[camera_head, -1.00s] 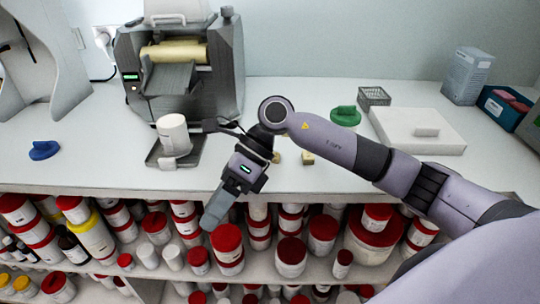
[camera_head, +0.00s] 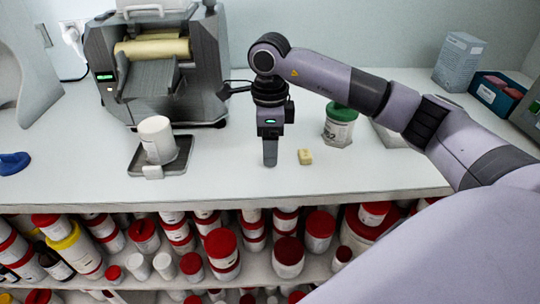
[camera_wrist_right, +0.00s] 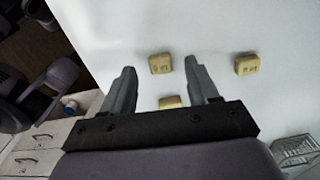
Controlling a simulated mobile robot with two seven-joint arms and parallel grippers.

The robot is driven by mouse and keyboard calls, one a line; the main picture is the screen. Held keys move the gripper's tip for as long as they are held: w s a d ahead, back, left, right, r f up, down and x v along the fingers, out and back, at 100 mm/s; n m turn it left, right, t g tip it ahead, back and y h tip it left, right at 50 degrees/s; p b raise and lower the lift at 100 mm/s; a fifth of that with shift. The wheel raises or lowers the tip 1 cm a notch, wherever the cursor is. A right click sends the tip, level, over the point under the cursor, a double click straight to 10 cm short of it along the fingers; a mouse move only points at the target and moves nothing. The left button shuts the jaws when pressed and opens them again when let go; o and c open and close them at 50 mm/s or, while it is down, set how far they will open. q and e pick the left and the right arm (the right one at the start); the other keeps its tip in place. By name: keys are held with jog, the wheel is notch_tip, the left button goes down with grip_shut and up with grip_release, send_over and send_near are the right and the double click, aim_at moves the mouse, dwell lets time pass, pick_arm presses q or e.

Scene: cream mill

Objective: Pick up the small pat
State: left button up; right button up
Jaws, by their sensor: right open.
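Three yellowish pats with dark markings show in the right wrist view: one in line with the gap between the fingertips (camera_wrist_right: 160,63), one off to the right (camera_wrist_right: 247,65), and one nearer the palm (camera_wrist_right: 170,101), partly hidden by the gripper body. I cannot tell which is the small one. In the head view only one pat (camera_head: 305,157) shows, on the white counter to the right of my right gripper (camera_head: 269,163). The right gripper also shows in the wrist view (camera_wrist_right: 159,69); it points down, open, with nothing held. My left gripper is out of view.
A white cup (camera_head: 157,138) on a dark scale (camera_head: 181,157) stands left of the gripper. A green-lidded jar (camera_head: 340,125) stands right of it. A grey machine (camera_head: 165,70) is behind. Red-lidded jars fill the shelf below the counter edge (camera_head: 230,198).

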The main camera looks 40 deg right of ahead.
jog(key=shift+f, duration=0.8)
grip_shut()
notch_tip(320, 180, up, 20)
jog(key=p, duration=0.2)
jog(key=shift+p, duration=0.4)
